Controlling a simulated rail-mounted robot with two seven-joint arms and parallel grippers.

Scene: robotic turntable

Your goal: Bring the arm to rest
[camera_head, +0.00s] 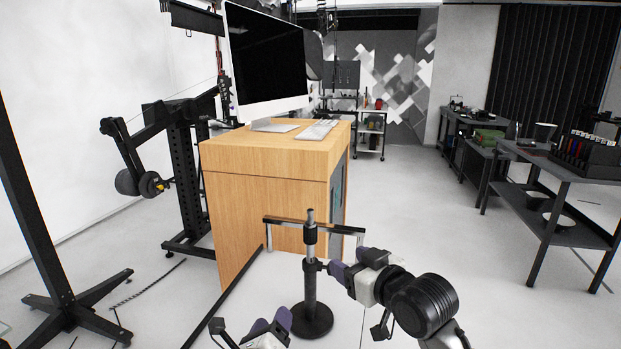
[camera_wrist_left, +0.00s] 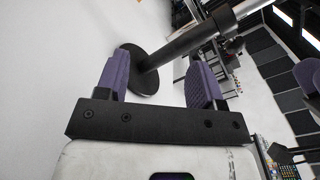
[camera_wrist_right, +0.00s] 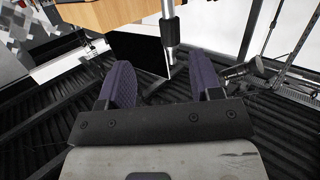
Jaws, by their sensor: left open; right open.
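My right gripper (camera_head: 338,272) is in the head view beside a black stand with a round base (camera_head: 311,321), just right of its upright pole. In the right wrist view its two purple finger pads (camera_wrist_right: 163,78) are spread apart, and I see nothing gripped. My left gripper (camera_head: 268,328) is low in the head view, left of the stand's base. In the left wrist view its purple pads (camera_wrist_left: 160,75) are apart. The stand's base and slanted pole (camera_wrist_left: 180,47) show beyond them; I cannot tell the exact distance. The left gripper is partly cut off by the head view's lower edge.
The stand rises from a white surface (camera_head: 266,290). Behind it is a wooden cabinet (camera_head: 258,215) with a monitor (camera_head: 266,65) and keyboard (camera_head: 317,130). A black frame (camera_head: 187,180) stands left, dark tables (camera_head: 560,165) right. Open floor lies right of centre.

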